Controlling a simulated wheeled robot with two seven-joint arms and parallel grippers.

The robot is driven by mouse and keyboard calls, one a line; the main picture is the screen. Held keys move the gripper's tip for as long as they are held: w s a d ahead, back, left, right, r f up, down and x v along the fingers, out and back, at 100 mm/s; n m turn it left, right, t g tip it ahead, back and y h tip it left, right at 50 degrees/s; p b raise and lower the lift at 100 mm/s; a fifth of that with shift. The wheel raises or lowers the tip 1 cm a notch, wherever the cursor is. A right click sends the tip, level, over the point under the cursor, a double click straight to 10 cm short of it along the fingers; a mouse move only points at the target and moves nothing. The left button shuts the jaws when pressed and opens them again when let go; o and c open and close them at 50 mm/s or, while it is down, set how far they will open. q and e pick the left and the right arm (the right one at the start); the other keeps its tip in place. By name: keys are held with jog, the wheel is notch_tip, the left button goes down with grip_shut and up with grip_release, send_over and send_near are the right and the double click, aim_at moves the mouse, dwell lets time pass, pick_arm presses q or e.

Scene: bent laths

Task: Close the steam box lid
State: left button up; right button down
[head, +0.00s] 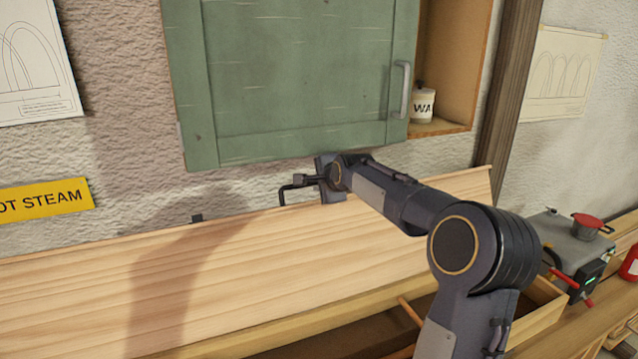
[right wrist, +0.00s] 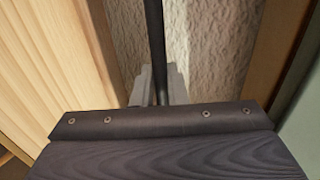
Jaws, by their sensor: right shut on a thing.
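The steam box lid (head: 90,290) is a long pale wooden board. It stands raised and tilted back toward the wall, above the open box (head: 545,318), whose dark inside shows in part. A black bar handle (head: 284,194) sits at the lid's top edge. My right gripper (head: 308,181) reaches over that edge and is shut on the handle. In the right wrist view the grey fingertips (right wrist: 154,88) close around the dark handle bar (right wrist: 155,40), with the lid (right wrist: 50,55) to the left. The far ends of the fingers are hidden there. My left gripper is not in view.
A green cupboard door (head: 295,80) hangs just above my right gripper, close to the forearm. An open shelf holds a white labelled jar (head: 423,105). A grey device with a red-topped knob (head: 570,245) stands right of the box. The rough wall (head: 125,130) is behind.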

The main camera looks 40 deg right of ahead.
jog(key=s+a+r, duration=0.2)
jog(key=s, duration=0.5)
jog(key=s+a+r, duration=0.1)
jog(key=s+a, duration=0.2)
jog(key=s, duration=0.4)
jog(key=s+a+f, duration=0.3)
jog(key=s+f, duration=0.5)
jog(key=s, duration=0.4)
jog(key=s+a+f, duration=0.4)
jog(key=s+f, duration=0.4)
jog(key=s, duration=0.4)
jog(key=shift+s, duration=0.3)
jog(key=shift+a, duration=0.1)
